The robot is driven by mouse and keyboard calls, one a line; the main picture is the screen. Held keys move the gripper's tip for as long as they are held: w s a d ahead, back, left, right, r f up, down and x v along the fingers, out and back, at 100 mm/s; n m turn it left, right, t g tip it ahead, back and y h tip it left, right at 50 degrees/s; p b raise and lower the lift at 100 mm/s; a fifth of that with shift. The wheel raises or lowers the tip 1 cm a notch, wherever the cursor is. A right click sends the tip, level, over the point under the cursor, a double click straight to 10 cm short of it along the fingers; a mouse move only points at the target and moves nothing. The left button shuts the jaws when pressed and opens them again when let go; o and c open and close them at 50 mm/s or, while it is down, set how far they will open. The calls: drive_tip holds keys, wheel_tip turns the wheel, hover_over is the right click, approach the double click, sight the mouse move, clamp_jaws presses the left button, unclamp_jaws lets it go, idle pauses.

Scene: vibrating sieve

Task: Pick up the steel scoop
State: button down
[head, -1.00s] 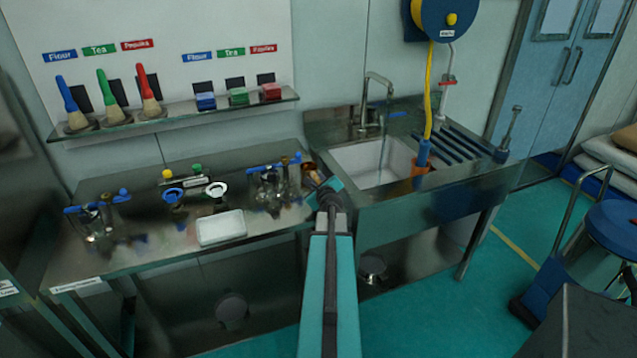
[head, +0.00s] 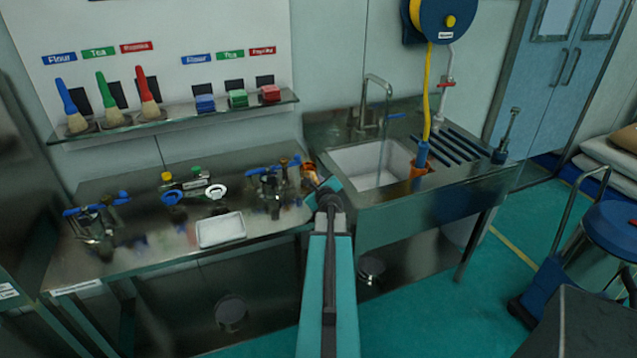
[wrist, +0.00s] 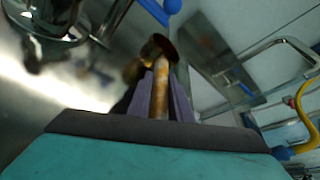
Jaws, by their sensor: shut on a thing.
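My gripper (wrist: 160,98) is shut on the handle of the steel scoop (wrist: 158,78). In the wrist view the scoop is a metal piece with a brownish, coppery tint, its handle between my two purple-grey fingers. Its rounded end points away from me. In the head view the scoop (head: 310,173) shows only in part, as a small coppery shape just beyond my gripper (head: 326,188), at the right end of the steel bench. My arm hides the rest. I cannot tell whether the scoop touches the bench.
A clamp-like fitting with blue handles (head: 272,180) stands close left of my gripper. A white tray (head: 221,230) lies on the steel bench (head: 130,262). The sink (head: 350,160) with its tap (head: 378,85) is close on the right. A shelf (head: 180,113) with brushes runs above the bench.

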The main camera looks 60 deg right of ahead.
sight(317, 180)
drive_tip(key=shift+r+p, duration=1.3)
drive_tip(key=shift+r, duration=0.25)
drive_tip(key=shift+s+a+f+b, duration=0.15)
drive_tip(key=shift+s+b, duration=0.25)
drive_tip(key=shift+s, duration=0.1)
drive_tip(key=s+a+b, duration=0.1)
drive_tip(key=s, duration=0.2)
drive_tip(key=s+a+b, duration=0.1)
drive_tip(key=s, duration=0.2)
drive_tip(key=s+r+b, duration=0.1)
drive_tip(key=s, duration=0.2)
drive_tip(key=shift+a, duration=0.4)
drive_tip(key=shift+s+r, duration=0.15)
drive_tip(key=shift+s, duration=0.1)
drive_tip(key=shift+s+a+p, duration=0.1)
drive_tip(key=shift+p, duration=0.65)
drive_tip(key=shift+s+p, duration=0.1)
drive_tip(key=shift+p, duration=0.25)
drive_tip(key=p, duration=0.1)
drive_tip(key=s+p, duration=0.2)
drive_tip(key=p, duration=0.1)
drive_tip(key=shift+a+r, duration=0.25)
drive_tip(key=shift+a, duration=0.05)
drive_tip(key=s+p, duration=0.1)
drive_tip(key=p, duration=0.1)
drive_tip(key=s+p, duration=0.1)
drive_tip(key=p, duration=0.1)
drive_tip(key=shift+s+a, duration=0.1)
drive_tip(key=shift+a, duration=0.25)
